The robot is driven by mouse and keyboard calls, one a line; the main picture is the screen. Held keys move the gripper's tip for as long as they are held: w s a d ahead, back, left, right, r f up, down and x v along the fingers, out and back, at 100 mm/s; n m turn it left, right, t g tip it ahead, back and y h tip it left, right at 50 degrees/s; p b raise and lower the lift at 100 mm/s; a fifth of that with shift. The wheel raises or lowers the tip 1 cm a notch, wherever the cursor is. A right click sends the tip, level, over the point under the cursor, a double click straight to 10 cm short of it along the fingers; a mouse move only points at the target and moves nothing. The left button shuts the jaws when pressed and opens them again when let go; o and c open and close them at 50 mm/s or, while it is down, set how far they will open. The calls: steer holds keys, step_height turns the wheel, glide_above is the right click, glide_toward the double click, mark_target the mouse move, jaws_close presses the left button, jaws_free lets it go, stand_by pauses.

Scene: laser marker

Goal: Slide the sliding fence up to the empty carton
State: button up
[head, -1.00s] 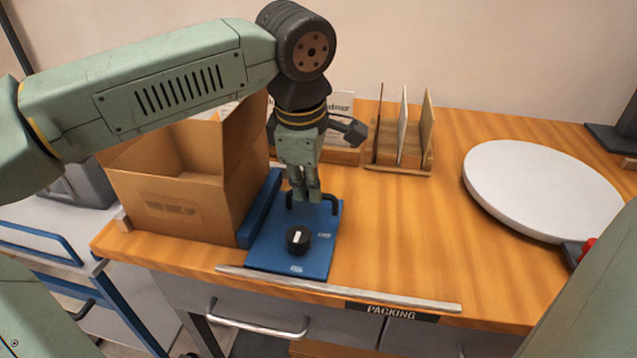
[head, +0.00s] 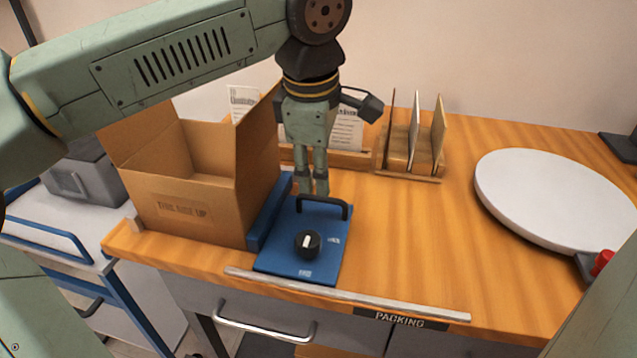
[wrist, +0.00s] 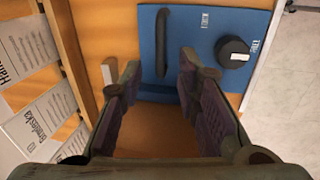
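The sliding fence (head: 300,268) is a blue plate with a blue upright face on its left, a black knob (head: 307,244) and a dark handle (head: 325,202). The empty carton (head: 185,215) is brown and open-topped, just left of the upright face. They look touching or nearly so; a small gap cannot be ruled out. My gripper (head: 313,188) points down behind the fence, off the handle. In the wrist view my gripper (wrist: 160,95) is open and empty, with the handle (wrist: 161,42) beyond the fingertips.
A card holder (head: 345,160) stands behind my gripper, and a wooden rack (head: 405,165) with upright boards is right of it. A round white plate (head: 550,195) lies at the right. A metal rail (head: 345,295) runs along the front edge. The wood right of the fence is clear.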

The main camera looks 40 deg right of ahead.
step_height(320, 180, up, 7)
steer(key=s+a, duration=0.1)
steer(key=shift+r, duration=0.1)
stand_by(0.6)
